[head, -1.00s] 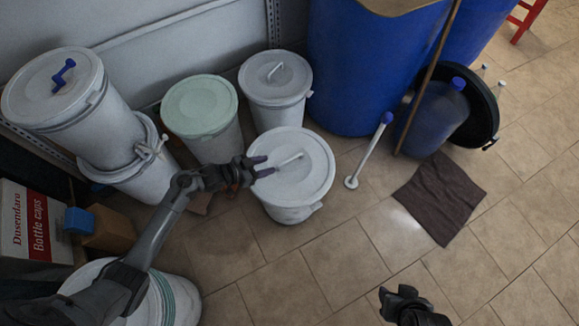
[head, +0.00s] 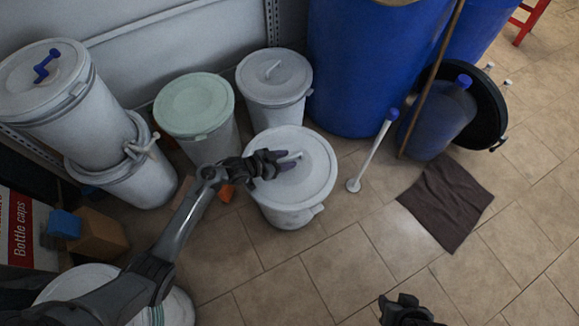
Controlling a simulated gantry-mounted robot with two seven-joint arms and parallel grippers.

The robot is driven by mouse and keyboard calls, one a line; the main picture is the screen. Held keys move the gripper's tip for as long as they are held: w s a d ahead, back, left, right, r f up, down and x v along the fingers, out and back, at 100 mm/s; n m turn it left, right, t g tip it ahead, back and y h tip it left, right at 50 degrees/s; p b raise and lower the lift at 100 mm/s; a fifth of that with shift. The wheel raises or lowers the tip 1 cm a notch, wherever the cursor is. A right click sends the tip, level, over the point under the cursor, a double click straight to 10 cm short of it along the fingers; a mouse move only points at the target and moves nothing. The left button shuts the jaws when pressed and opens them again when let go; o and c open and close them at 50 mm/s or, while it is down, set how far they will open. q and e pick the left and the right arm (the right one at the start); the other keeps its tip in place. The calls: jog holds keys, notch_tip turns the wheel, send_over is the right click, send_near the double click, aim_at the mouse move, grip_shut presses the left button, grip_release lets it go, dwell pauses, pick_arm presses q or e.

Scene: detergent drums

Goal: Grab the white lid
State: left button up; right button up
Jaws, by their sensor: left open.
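The white lid (head: 309,177) sits on a white drum (head: 290,215) in the middle of the head view. A light bar handle stands on top of the lid. My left gripper (head: 291,161) is open over the lid, with its fingertips at the handle, which shows between or just beyond them. I cannot tell whether the fingers touch the handle. My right gripper (head: 402,303) is at the bottom edge, low and away from the drums, and its jaw state is unclear.
Behind stand a drum with a pale green lid (head: 194,106) and another white-lidded drum (head: 274,78). Stacked drums (head: 95,110) are at left, large blue barrels (head: 365,70) at the back. A plunger-like rod (head: 372,150) and a dark cloth (head: 446,203) are at right. Floor at lower right is clear.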

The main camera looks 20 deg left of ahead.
pick_arm(q)
jog(key=shift+w+f, duration=0.1)
jog(key=shift+c, duration=0.3)
grip_shut()
jog(key=shift+r, duration=0.2)
